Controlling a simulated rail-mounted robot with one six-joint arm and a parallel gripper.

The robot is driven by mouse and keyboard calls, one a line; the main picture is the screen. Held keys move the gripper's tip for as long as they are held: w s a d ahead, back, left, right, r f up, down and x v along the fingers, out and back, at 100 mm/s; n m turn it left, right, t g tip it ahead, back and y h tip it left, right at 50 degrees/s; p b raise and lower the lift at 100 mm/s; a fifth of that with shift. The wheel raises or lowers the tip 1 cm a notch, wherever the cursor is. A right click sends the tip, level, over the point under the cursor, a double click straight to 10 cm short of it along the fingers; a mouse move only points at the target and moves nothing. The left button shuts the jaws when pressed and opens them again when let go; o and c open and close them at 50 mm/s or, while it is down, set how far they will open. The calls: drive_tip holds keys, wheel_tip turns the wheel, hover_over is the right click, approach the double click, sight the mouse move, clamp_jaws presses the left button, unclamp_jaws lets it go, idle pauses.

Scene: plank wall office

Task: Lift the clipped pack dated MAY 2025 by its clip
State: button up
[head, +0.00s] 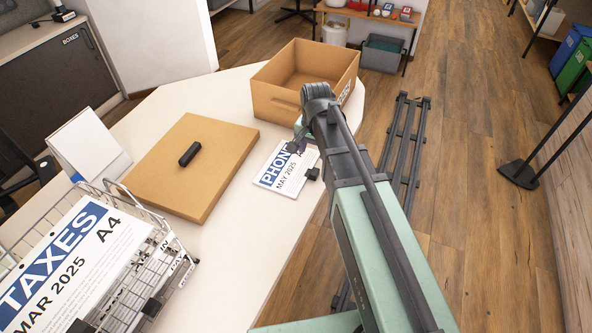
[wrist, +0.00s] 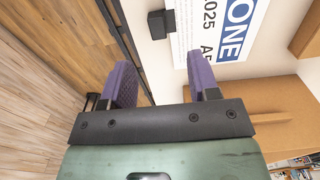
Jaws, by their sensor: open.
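The pack dated MAY 2025 (head: 281,168), a white sheet with a blue band reading PHON, lies flat on the white table near its right edge. Its black clip (head: 313,174) is on the pack's right side, towards the table edge. The wrist view shows the pack (wrist: 210,30) upside down and its clip (wrist: 158,24) at top centre. My gripper (wrist: 160,60) is open and empty, its two purple fingers apart; in the picture the clip lies beyond the tips, between their lines. In the head view my arm hides most of the gripper.
An open cardboard box (head: 276,104) stands just behind the pack. A flat cardboard lid (head: 175,190) with a black object (head: 190,153) lies to the left. A wire basket (head: 165,250) at front left holds a TAXES MAR 2025 pack (head: 70,265). Bare table lies in front of the pack.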

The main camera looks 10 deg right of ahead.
sight(314, 173)
drive_tip(key=f+b, duration=0.8)
drive_tip(key=f, duration=0.2)
drive_tip(key=shift+s+d+b, duration=0.1)
drive_tip(key=shift+d+b, duration=0.15)
drive_tip(key=shift+b, duration=0.15)
drive_tip(key=shift+r, duration=0.1)
clamp_jaws()
